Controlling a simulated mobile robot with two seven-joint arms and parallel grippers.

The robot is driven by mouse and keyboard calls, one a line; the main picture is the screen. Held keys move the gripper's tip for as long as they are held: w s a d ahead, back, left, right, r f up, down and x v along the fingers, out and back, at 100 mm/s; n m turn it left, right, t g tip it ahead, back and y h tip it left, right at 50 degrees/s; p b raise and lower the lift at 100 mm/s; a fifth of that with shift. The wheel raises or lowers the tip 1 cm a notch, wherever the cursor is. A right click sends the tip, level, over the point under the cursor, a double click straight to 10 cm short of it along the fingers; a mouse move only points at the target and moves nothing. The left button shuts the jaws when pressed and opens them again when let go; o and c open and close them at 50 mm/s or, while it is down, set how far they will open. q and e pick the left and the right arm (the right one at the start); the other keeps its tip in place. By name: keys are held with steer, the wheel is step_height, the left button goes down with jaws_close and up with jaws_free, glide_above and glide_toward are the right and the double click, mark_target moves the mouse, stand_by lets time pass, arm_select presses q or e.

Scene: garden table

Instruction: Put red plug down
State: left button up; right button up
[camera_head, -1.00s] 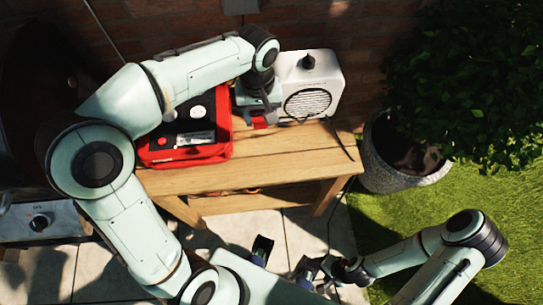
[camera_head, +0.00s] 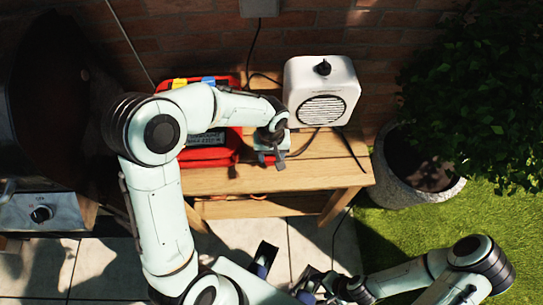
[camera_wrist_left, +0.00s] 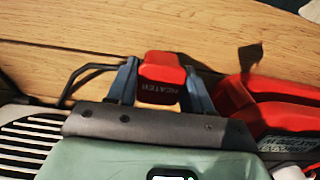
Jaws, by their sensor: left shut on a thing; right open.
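My left gripper (camera_head: 270,154) is shut on the red plug (camera_head: 263,158), over the wooden table (camera_head: 310,172) near its front edge. In the left wrist view, the plug (camera_wrist_left: 161,78), marked "HEATER", sits between the two blue-grey fingers (camera_wrist_left: 160,82). Wood shows behind it; I cannot tell whether the plug touches the table. A black cable (camera_wrist_left: 88,72) shows beside the gripper. My right gripper (camera_head: 283,271) is open and empty, low in the head view, in front of the table.
A red case (camera_head: 218,150) stands left of the left gripper, partly hidden by my arm. A white heater (camera_head: 321,90) with a grille and black knob stands behind it to the right. Bare wood lies right of the gripper. A potted plant (camera_head: 425,175) stands right of the table.

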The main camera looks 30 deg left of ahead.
arm_select(q)
steer(key=shift+f, duration=0.65)
steer(key=shift+f+b, duration=0.6)
steer(key=shift+b, duration=0.05)
steer(key=o, duration=1.4)
steer(key=shift+r, duration=0.1)
